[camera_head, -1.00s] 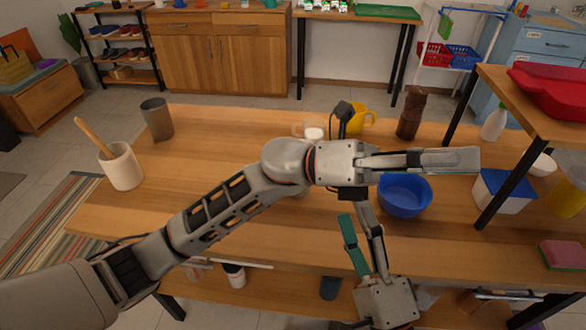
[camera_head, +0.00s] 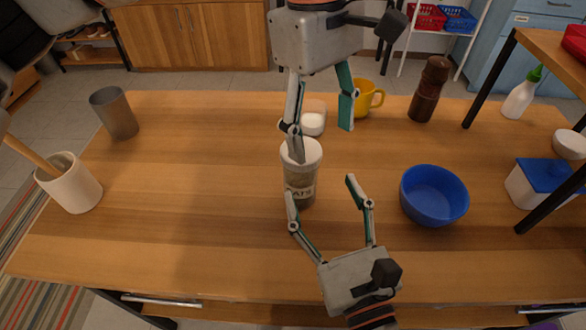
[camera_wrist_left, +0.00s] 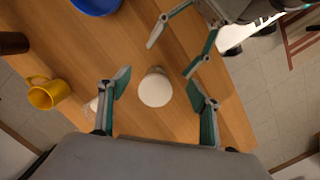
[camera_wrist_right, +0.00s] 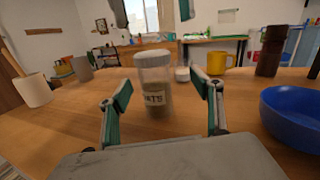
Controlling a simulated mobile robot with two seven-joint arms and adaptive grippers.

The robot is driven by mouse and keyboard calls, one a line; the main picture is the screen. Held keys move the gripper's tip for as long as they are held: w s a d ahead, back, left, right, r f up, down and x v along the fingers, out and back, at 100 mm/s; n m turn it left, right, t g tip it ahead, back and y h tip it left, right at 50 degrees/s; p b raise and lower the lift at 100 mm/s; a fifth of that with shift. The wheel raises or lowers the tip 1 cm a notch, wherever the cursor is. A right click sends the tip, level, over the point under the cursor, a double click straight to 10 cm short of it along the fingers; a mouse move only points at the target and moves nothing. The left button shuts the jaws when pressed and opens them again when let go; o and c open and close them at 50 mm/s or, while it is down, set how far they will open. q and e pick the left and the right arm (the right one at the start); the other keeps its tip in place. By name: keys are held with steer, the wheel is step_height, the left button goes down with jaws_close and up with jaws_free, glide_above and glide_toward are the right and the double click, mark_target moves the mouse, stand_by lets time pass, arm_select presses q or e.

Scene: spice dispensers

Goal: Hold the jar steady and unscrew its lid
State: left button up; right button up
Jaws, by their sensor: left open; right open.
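The jar (camera_head: 301,182) stands upright on the wooden table. It is clear with a printed label and dark contents, and has a white lid (camera_head: 311,150). My left gripper (camera_head: 322,140) is open and points down above the jar, with one finger crossing in front of the lid in the head view. In the left wrist view the lid (camera_wrist_left: 155,90) lies between and beyond the open fingers. My right gripper (camera_head: 321,188) is open, low at the front of the jar. In the right wrist view the jar (camera_wrist_right: 154,88) stands between and beyond its fingers. Neither gripper visibly grips it.
A small white-filled glass (camera_head: 313,121) stands just behind the jar, with a yellow mug (camera_head: 366,99) and a brown grinder (camera_head: 428,90) farther back. A blue bowl (camera_head: 434,195) is to the right. A grey cup (camera_head: 115,113) and white crock (camera_head: 70,183) are at left. Front-left table is clear.

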mark_target(305, 178)
arm_select(q)
steer(key=shift+t+y, duration=0.5)
steer(key=shift+y, duration=0.1)
steer(key=w+a, duration=0.1)
steer(key=w+a+r, duration=0.1)
steer(key=w+a, duration=0.1)
steer(key=shift+w+r, duration=0.1)
steer(key=shift+r, duration=0.25)
arm_select(e)
steer(key=shift+w+a+f+m+g, duration=0.3)
steer(key=shift+a+f+m+g, duration=0.1)
steer(key=shift+a+f, duration=0.35)
steer(key=shift+x, duration=3.75)
jaws_close()
arm_select(q)
steer(key=m, duration=0.6)
steer(key=shift+m, duration=0.3)
steer(key=m, duration=0.6)
steer(key=shift+m, duration=0.3)
steer(key=shift+f, duration=4)
